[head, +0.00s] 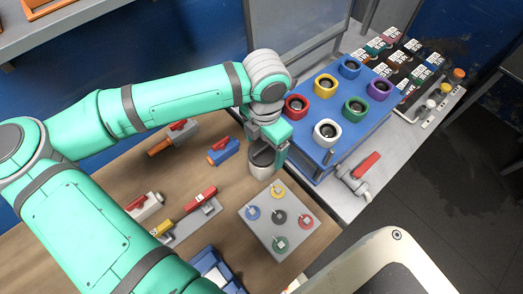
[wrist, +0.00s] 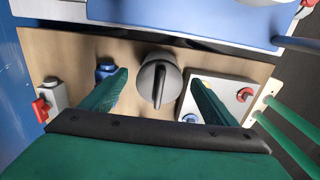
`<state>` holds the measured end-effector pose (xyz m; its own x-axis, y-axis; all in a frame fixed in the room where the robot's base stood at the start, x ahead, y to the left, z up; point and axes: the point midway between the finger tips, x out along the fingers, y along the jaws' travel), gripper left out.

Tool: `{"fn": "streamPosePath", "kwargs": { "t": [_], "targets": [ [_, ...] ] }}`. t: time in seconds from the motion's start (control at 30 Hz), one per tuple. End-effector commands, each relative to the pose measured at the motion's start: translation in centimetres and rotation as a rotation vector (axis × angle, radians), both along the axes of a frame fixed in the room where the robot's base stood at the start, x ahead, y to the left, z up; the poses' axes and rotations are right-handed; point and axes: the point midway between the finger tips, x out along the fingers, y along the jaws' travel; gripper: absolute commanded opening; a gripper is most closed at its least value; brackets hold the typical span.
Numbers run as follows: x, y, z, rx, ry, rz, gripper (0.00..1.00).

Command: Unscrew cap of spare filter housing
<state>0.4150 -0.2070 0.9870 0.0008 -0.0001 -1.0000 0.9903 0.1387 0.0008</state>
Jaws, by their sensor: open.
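The spare filter housing appears to be the pale upright cylinder (head: 262,173) on the wooden bench, below my gripper in the head view. Its dark grey round cap (head: 261,158) has a raised ridge, clear in the wrist view (wrist: 158,82). My gripper (wrist: 158,77) is open, with one green finger on each side of the cap in the wrist view. A gap shows between the cap and each finger there. In the head view my gripper (head: 268,148) partly hides the cap. I cannot tell how far down the fingers reach beside it.
A grey plate (head: 263,224) with several coloured round fittings lies close in front. Valves with red handles (head: 201,198) and a blue valve (head: 224,151) stand to the left. A blue box (head: 330,165) with coloured ring ports stands close on the right.

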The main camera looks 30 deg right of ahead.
Motion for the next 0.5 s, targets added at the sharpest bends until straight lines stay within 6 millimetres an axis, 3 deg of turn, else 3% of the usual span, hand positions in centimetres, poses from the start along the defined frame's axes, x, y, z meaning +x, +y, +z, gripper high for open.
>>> {"fn": "streamPosePath", "kwargs": {
  "t": [0.07, 0.27, 0.5],
  "targets": [
    [0.0, 0.0, 0.01, 0.0, 0.0, 0.0, 0.81],
    [0.01, 0.0, 0.02, 0.0, 0.0, 0.0, 0.33],
    [0.05, 0.02, 0.04, 0.0, -0.001, 0.02, 0.31]
  ]
}}
